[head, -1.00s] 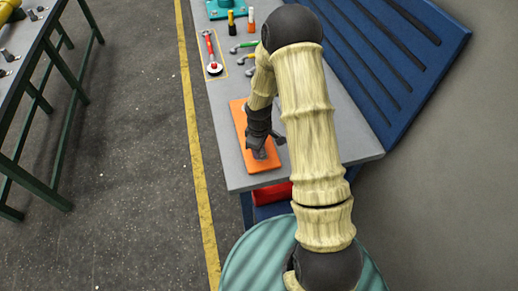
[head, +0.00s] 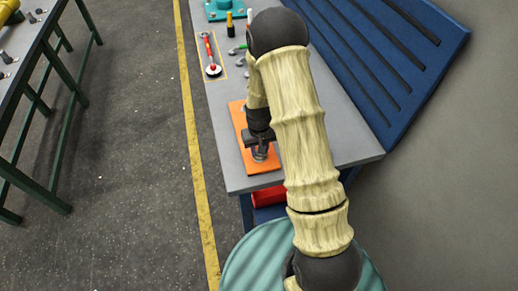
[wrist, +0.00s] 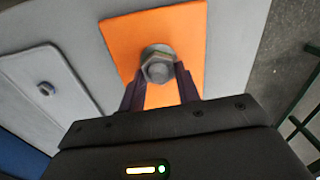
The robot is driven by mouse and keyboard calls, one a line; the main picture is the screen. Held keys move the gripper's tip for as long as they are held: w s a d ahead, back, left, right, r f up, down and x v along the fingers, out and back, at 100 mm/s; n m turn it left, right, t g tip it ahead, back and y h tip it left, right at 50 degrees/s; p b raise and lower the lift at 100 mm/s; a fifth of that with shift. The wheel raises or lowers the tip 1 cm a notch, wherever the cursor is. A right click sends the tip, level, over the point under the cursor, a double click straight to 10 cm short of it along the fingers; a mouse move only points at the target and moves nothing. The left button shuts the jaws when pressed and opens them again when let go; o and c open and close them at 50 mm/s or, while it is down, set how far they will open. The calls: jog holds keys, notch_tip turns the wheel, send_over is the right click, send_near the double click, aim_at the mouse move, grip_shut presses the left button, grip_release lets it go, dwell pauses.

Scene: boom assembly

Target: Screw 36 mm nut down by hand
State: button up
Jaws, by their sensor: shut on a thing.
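The nut (wrist: 157,57) is a grey metal hex around the end of a bolt or stud, above the orange plate (wrist: 130,37) in the wrist view. The orange plate (head: 240,124) lies on the grey bench in the head view. My gripper (wrist: 159,78) points down at the plate, its two dark fingers on either side of the nut, shut on it. In the head view my gripper (head: 260,154) is over the near part of the plate. My arm covers part of the bench there, and the nut is hard to make out.
The grey bench (head: 235,178) carries a red-handled wrench (head: 207,47) farther back, with a yellow-black bottle (head: 230,23) and a teal fixture (head: 225,9) beyond. A blue slotted panel (head: 400,50) stands on the right. A red item (head: 268,195) sits below the bench edge.

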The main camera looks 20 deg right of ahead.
jog(key=shift+w, duration=0.1)
jog(key=m, duration=0.6)
jog(key=shift+d+p, duration=0.15)
jog(key=shift+p, duration=0.15)
jog(key=m+p, duration=0.1)
jog(key=m, duration=0.2)
jog(key=shift+r+m, duration=0.15)
jog(key=shift+m, duration=0.15)
jog(key=shift+d+m, duration=0.1)
jog(key=shift+m, duration=1.1)
jog(key=shift+p, duration=0.3)
